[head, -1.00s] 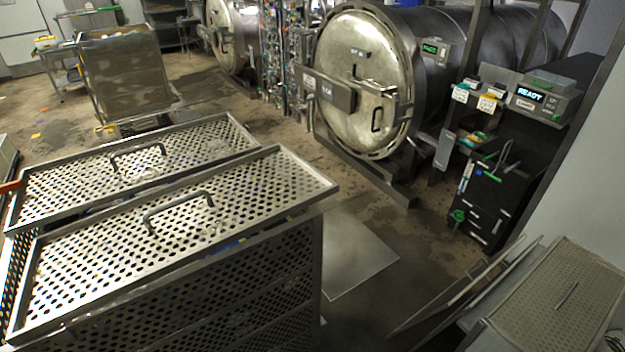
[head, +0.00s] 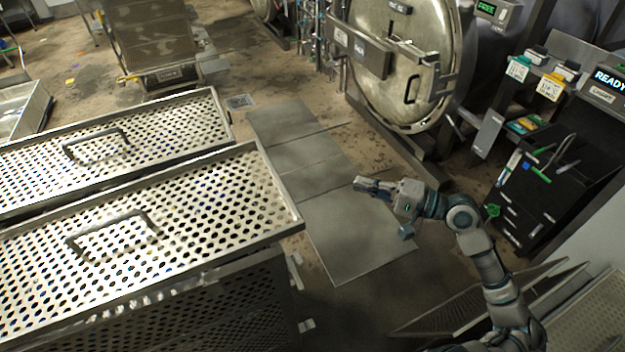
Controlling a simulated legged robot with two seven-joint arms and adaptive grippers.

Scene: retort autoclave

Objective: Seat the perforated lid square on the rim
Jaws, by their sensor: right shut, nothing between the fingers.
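A perforated metal lid (head: 200,215) with a bar handle (head: 112,232) lies on top of the near perforated basket (head: 235,310), at the left. Its right end overhangs the basket's side a little; I cannot tell how its hidden edges meet the rim. A second perforated lid (head: 170,128) with a handle (head: 96,143) lies behind it, close alongside. My right gripper (head: 368,185) is shut and empty, above the floor plates to the right of the lids and touching neither. My left gripper is out of view.
Flat metal plates (head: 355,235) lie on the floor right of the baskets. A round autoclave door (head: 405,60) stands behind. A black cabinet (head: 545,190) is at the right, with perforated panels (head: 480,300) leaning at lower right. Floor between is open.

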